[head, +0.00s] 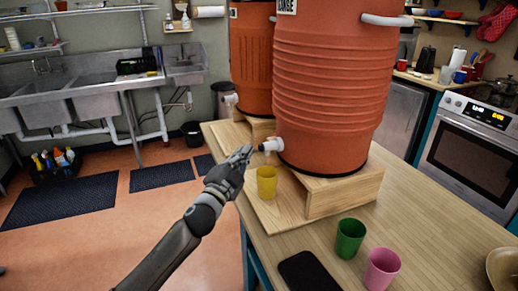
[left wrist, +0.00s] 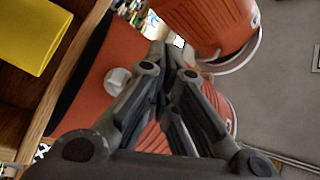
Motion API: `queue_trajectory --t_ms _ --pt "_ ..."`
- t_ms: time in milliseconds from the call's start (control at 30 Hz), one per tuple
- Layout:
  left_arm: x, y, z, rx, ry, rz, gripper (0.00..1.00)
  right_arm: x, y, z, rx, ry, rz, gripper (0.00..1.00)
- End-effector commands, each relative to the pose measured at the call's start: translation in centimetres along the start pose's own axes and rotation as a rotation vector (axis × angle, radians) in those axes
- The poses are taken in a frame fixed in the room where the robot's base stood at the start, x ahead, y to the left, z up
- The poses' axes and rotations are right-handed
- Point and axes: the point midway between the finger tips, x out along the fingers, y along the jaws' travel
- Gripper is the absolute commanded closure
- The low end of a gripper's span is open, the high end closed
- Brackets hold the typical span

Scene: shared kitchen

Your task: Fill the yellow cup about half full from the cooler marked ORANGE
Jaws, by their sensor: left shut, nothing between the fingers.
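The yellow cup (head: 266,182) stands upright on the wooden base below the white tap (head: 271,146) of the nearer orange-red cooler (head: 330,95). Its contents cannot be made out. That cooler's label (head: 287,6) is cut off by the top edge, so I cannot read it fully. My left gripper (head: 243,154) is shut and empty, just left of the tap and above the cup. In the left wrist view the shut fingers (left wrist: 166,60) point past a white tap (left wrist: 117,80), with the yellow cup (left wrist: 35,32) at upper left. My right gripper is not in view.
A second orange-red cooler (head: 251,60) stands behind on its own wooden stand. A green cup (head: 350,238), a pink cup (head: 382,269), a dark flat slab (head: 311,272) and a tan bowl (head: 503,268) are on the near counter.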

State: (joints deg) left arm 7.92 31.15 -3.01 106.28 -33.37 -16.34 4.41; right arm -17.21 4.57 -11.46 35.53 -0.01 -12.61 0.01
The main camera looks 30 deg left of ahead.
Motion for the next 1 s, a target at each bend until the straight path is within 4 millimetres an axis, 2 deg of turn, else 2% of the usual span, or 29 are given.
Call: queue_trajectory --t_ms 1000 --pt "0.87 0.62 -0.64 -0.001 0.0 0.0 1.0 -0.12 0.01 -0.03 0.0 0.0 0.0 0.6"
